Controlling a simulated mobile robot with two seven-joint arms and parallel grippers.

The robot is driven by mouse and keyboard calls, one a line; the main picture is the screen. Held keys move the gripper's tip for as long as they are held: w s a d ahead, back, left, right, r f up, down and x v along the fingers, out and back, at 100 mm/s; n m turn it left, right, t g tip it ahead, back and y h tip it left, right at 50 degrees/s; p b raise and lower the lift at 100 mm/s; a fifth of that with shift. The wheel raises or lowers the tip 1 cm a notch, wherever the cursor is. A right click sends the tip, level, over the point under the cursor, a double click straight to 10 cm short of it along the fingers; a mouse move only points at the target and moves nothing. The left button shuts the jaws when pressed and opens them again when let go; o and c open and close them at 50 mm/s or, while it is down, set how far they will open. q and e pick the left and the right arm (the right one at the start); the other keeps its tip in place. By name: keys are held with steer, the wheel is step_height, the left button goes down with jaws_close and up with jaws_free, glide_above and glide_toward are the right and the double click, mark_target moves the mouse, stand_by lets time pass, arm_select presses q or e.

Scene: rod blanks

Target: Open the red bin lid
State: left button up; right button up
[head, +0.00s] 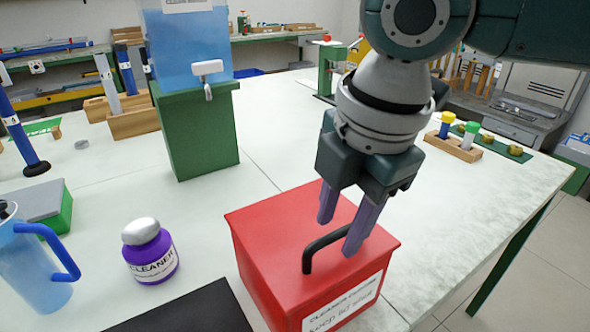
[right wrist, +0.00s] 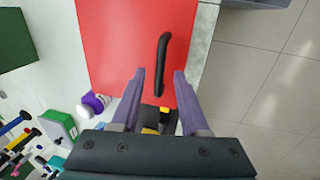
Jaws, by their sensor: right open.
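The red bin (head: 290,238) stands on the white table, with its red lid down and a white label on its front. A black bar handle (head: 322,242) rises from the lid. My right gripper (head: 340,232) is over the lid with its two purple fingers apart, close to the handle. In the right wrist view, the open fingers (right wrist: 158,80) point at the red lid (right wrist: 110,50), and the handle (right wrist: 162,65) lies ahead and between them. I cannot tell whether a finger touches the handle. My left gripper is not in view.
A purple cleaner bottle (head: 150,252) and a blue jug (head: 30,260) stand left of the bin. A black mat (head: 185,310) lies at the front. A green stand with a blue tank (head: 190,50) is behind.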

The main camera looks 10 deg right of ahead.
steer(key=shift+c, duration=0.3)
jaws_close()
stand_by(1.1)
